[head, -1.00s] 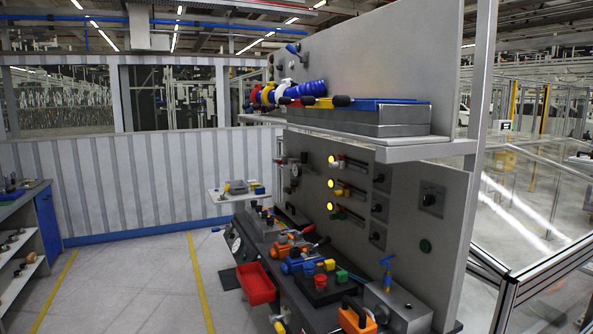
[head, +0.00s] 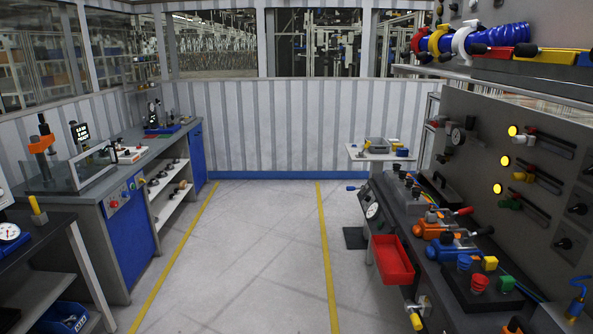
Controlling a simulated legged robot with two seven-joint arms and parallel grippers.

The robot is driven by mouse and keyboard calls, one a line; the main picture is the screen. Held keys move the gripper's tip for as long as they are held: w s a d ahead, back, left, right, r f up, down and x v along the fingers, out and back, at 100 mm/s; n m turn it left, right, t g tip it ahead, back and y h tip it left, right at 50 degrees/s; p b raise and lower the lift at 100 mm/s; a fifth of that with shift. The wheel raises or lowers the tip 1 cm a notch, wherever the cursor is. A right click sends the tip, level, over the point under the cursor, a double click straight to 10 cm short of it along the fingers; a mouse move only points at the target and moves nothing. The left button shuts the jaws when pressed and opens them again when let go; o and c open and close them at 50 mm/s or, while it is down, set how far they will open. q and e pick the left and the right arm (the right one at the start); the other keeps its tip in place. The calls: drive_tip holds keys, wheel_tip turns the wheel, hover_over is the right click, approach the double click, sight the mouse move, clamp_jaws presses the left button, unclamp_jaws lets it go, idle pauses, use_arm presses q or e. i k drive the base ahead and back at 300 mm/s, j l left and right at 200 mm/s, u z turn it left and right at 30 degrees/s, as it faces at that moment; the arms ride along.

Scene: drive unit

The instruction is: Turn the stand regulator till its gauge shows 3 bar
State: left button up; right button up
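Neither of my grippers is in the head view. Another white-faced gauge (head: 372,210) sits on the front of the right bench. A third round gauge (head: 9,232) stands on the dark table at the left edge. I cannot tell which belongs to the stand regulator, and the dials are too small to read.
A red bin (head: 392,260) hangs off the right bench's front. Orange and blue devices (head: 440,228) crowd that bench. A workbench (head: 125,235) lines the left. The floor (head: 250,240) between yellow lines is clear up to the ribbed wall (head: 285,130).

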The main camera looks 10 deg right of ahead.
sight(469, 120)
drive_tip(key=i, duration=0.9)
drive_tip(key=i+z, duration=0.15)
drive_tip(key=i, duration=0.75)
drive_tip(key=i+j, duration=0.15)
drive_tip(key=i, duration=0.75)
drive_tip(key=i+z, duration=0.25)
drive_tip(key=i, duration=0.25)
drive_tip(key=i+z, duration=0.2)
drive_tip(key=i, duration=0.25)
drive_tip(key=i+j+z, duration=0.1)
drive_tip(key=i+z, duration=0.15)
drive_tip(key=i, duration=0.25)
drive_tip(key=i+j+z, duration=0.25)
drive_tip(key=i, duration=0.25)
